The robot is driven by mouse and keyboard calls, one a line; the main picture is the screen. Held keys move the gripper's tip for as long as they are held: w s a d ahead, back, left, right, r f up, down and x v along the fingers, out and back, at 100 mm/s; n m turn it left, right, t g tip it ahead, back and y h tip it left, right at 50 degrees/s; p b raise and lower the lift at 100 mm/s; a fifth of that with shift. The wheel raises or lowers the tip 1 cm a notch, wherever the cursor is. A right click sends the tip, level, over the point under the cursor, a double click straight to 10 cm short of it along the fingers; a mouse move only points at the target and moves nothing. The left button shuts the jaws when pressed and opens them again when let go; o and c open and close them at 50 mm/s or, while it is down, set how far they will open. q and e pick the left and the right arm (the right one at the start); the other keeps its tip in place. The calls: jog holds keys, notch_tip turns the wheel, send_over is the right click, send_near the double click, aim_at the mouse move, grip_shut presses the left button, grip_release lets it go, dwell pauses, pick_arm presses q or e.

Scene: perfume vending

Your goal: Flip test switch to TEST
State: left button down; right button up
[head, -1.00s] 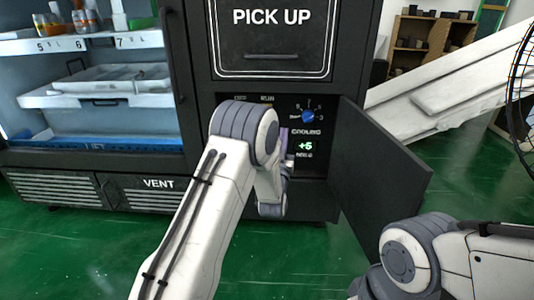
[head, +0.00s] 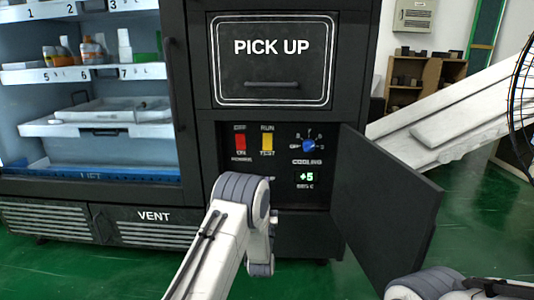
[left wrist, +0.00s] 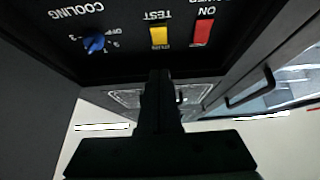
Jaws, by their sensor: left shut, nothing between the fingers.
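The yellow test switch (head: 267,142) sits between the labels RUN above and TEST below on the black control panel. It also shows upside down in the left wrist view (left wrist: 158,37). I cannot tell clearly which way it is tilted. In the left wrist view my left gripper (left wrist: 160,76) is shut and empty, its dark fingertips just off the RUN side of the switch; whether they touch anything is unclear. In the head view its fingers are mostly hidden by my left arm, below the panel. My right gripper is out of view.
A red power switch (head: 240,144) stands left of the yellow one. A blue cooling knob (head: 309,145) and a green +5 display (head: 306,177) are to the right. The open panel door (head: 385,205) juts out at the right. The PICK UP hatch (head: 272,62) is above.

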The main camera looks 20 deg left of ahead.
aim_at(267, 146)
pick_arm(q)
jog(key=p+x, duration=0.1)
jog(key=x, duration=0.2)
jog(key=w+f+p+x, duration=0.1)
jog(key=x, duration=0.3)
jog(key=f+p+x, duration=0.1)
jog(key=x, duration=0.3)
jog(key=shift+w+a+r, duration=0.15)
jog(key=shift+w+a, duration=0.1)
jog(key=shift+w+a+r, duration=0.15)
jog(key=shift+w, duration=0.35)
jog(key=shift+a, duration=0.1)
